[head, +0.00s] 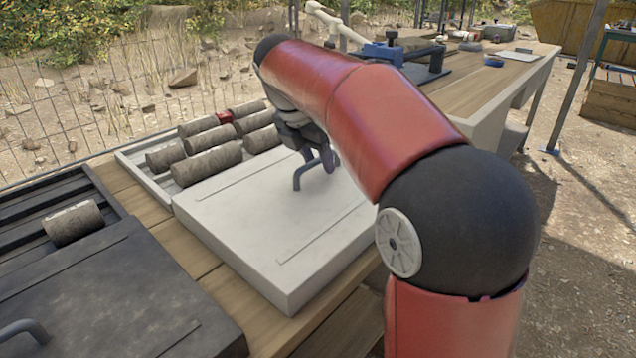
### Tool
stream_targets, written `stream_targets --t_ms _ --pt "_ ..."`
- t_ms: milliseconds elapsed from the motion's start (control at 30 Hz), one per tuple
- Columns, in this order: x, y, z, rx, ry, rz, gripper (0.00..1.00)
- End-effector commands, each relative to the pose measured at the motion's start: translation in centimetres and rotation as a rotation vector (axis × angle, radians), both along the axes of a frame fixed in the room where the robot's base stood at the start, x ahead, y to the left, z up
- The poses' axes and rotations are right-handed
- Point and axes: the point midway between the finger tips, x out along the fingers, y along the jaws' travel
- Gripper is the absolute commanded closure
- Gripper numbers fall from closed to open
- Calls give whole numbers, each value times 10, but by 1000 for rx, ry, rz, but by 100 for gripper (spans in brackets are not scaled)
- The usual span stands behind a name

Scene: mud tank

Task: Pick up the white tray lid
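The white tray lid (250,225) is a thick pale slab lying flat at the middle of the wooden table. A grey bent handle (298,180) stands up near its far middle. My gripper (321,160) is at the handle, just above the lid, pointing down. My red arm comes in from the right and hides the lid's right side and part of my gripper. I cannot tell whether the fingers are closed or touch the handle.
A white tray (137,177) with several grey-brown cylinders lies beyond the lid. A dark tray (30,232) and a dark lid with a handle (100,300) are at left. A blue clamp-like tool (385,50) stands farther back. Wooden table (195,255) shows between the lids.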

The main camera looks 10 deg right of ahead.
Motion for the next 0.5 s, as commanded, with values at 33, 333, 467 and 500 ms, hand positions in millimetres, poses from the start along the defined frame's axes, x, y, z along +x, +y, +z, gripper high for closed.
stream_targets --t_ms 33,333,467,500 --pt "1 -2 -6 1 1 -1 62" --pt "2 -4 -11 1 -1 -1 62" --pt "2 -4 -11 1 -1 -1 78" --pt "2 -4 -11 1 -1 -1 83"
